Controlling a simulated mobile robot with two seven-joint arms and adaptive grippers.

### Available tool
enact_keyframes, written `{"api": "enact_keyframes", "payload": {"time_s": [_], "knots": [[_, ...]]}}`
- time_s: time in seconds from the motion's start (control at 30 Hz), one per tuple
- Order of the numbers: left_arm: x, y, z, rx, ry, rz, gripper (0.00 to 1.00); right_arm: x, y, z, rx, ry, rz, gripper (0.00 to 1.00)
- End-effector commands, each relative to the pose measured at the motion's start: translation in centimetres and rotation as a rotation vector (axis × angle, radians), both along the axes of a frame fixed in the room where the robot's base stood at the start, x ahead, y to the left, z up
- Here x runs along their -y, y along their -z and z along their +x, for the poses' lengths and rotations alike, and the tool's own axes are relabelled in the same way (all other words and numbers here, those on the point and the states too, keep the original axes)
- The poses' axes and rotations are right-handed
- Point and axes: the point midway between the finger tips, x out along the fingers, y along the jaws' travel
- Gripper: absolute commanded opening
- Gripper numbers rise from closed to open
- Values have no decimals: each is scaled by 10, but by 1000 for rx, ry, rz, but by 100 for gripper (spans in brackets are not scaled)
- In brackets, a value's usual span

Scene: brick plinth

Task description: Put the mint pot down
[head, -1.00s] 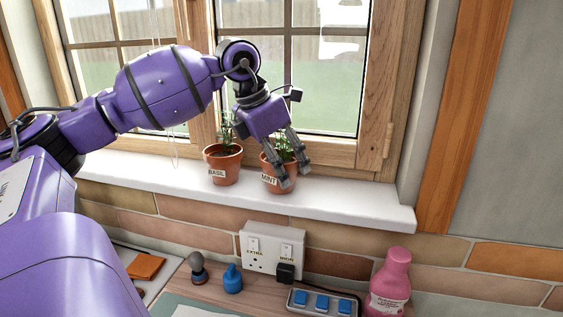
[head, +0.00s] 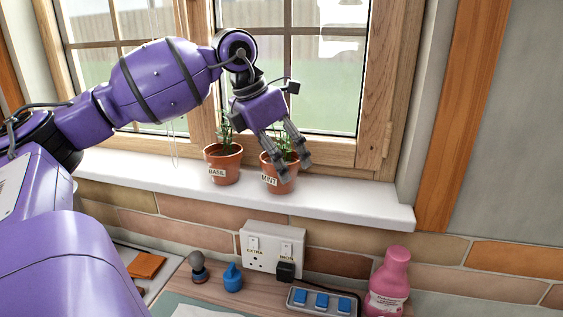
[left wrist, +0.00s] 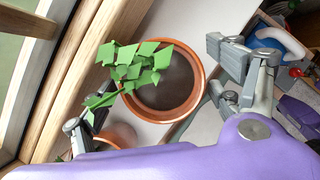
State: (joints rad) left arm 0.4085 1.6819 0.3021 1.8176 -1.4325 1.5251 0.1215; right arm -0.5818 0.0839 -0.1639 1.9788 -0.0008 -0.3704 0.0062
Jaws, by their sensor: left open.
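The mint pot (head: 267,166), terracotta with a "MINT" label and a green plant, stands upright on the white windowsill (head: 345,200). My left gripper (head: 293,167) is open at the pot, its fingers overlapping the pot's right side in the head view. In the left wrist view the mint pot (left wrist: 172,88) shows from above, with soil and leaves inside its rim. One finger is to its right, with a gap to the rim; the other is at lower left, partly behind leaves. My right gripper is not in view.
The basil pot (head: 222,168) stands close to the left of the mint pot. The wooden window frame (head: 375,95) is right behind. The sill is clear to the right. Below are a socket plate (head: 270,248), a switched power strip (head: 322,302) and a pink bottle (head: 390,280).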

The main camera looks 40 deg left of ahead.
Motion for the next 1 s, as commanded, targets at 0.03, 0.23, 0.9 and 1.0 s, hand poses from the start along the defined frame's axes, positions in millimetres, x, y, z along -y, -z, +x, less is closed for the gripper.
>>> {"api": "enact_keyframes", "payload": {"time_s": [0.03, 0.23, 0.9, 1.0], "knots": [[-1, -14, -4, 7, 0, 0, 84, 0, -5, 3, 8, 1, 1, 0], [-5, -56, -20, 8, -1, 0, 84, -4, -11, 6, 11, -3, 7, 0], [-10, -96, -38, 2, 1, 0, 84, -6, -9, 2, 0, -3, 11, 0], [-8, -92, -37, 0, 4, -12, 84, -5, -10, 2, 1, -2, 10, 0]]}}
